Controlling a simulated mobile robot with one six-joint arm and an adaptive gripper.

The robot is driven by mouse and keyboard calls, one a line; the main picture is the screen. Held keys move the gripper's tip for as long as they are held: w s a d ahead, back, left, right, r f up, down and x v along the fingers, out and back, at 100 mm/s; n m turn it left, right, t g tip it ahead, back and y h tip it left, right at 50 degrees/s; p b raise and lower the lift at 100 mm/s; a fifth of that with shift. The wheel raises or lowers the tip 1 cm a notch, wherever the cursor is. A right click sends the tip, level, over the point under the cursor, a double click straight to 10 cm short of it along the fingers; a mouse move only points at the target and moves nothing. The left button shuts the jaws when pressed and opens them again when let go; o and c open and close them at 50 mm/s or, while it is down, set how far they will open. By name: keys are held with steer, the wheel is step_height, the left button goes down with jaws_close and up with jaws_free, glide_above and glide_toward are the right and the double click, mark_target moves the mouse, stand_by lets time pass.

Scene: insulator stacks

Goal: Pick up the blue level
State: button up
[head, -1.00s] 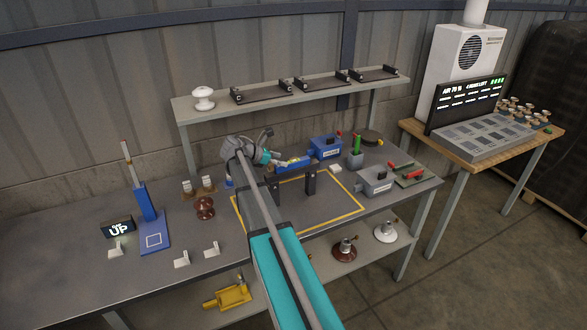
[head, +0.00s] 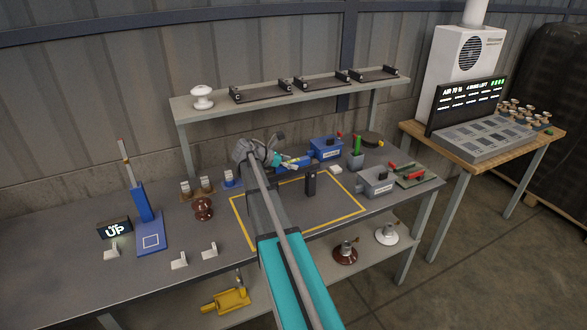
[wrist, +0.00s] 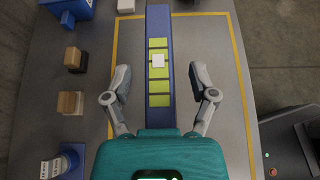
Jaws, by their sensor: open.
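The blue level (wrist: 160,110) is a long blue bar with yellow-green windows and a small white square. In the wrist view it runs up the middle, between the two fingers of my gripper (wrist: 164,88). The fingers are open, one on each side, with a gap to the bar on both sides. The near end of the level is hidden behind the teal gripper body.
A yellow outline (head: 325,222) marks the bench around the level. A blue box (head: 326,148) stands behind, and a grey box (head: 376,180) to the right. Small blocks (wrist: 70,102) line the left in the wrist view. A shelf (head: 220,103) runs above the back.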

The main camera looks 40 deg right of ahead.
steer(key=shift+d, duration=0.2)
stand_by(0.4)
jaws_close()
